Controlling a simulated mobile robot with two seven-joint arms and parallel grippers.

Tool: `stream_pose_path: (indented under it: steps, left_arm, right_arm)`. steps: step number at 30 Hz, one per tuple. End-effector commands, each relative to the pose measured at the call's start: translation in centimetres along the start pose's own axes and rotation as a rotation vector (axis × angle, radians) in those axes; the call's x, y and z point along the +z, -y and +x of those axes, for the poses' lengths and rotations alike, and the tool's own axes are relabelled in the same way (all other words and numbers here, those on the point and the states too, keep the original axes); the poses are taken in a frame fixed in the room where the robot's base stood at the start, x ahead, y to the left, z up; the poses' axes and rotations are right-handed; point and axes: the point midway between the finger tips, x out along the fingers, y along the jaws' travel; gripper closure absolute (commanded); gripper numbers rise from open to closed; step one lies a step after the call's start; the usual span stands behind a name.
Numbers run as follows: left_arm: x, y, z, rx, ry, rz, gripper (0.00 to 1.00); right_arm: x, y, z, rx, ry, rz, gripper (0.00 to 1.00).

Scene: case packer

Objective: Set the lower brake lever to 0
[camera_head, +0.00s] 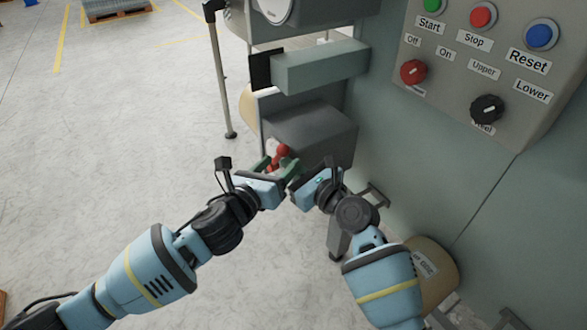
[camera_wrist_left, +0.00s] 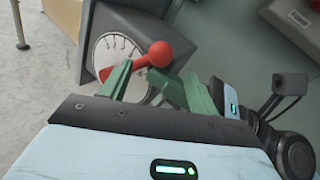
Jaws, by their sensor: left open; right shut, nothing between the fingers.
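The lower brake lever has a red ball knob (camera_head: 283,150) on a short red shaft, low on the machine's front. In the left wrist view the knob (camera_wrist_left: 159,53) stands in front of a round white dial (camera_wrist_left: 108,50) with marks; its figures are not readable. My left gripper (camera_head: 277,164) is open, with its green fingers (camera_wrist_left: 143,76) close to the lever. The shaft appears between or just beyond the fingertips; I cannot tell whether they touch it. My right gripper (camera_head: 292,178) is shut and empty, close beside the left one.
A grey box-shaped housing (camera_head: 312,135) stands above and behind the lever. A control panel (camera_head: 485,55) with buttons and knobs is at the upper right.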

Motion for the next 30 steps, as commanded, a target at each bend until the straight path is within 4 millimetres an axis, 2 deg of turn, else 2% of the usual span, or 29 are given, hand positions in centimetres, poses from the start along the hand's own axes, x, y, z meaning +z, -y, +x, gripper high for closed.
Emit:
stream_pose_path:
  steps: [1, 12, 18, 24, 28, 30]
  left_arm:
    - [-0.6, -0.1, -0.8, 0.001, -0.011, 0.001, 0.39]
    - [0.2, -0.2, -5.4, 0.003, 0.002, -0.005, 0.39]
    - [0.5, -0.2, -6.4, 0.004, 0.007, -0.005, 0.39]
    - [0.4, -0.2, -6.5, 0.004, 0.006, -0.012, 0.39]
    - [-0.9, -0.1, -6.9, 0.009, -0.014, -0.095, 0.39]
    - [-2.3, -0.1, -7.4, 0.017, -0.034, -0.188, 0.39]
  right_arm:
    - [0.8, 0.2, 0.1, -0.006, 0.016, -0.005, 1.00]
    - [0.3, 0.3, 0.0, -0.007, 0.005, -0.009, 1.00]
    - [0.1, 0.3, -0.1, -0.005, 0.001, -0.009, 1.00]
    - [0.0, 0.3, -0.1, -0.005, -0.001, -0.009, 1.00]
    - [0.0, 0.2, -0.1, -0.004, -0.002, -0.009, 1.00]
    - [0.0, 0.2, -0.1, -0.004, -0.002, -0.009, 1.00]
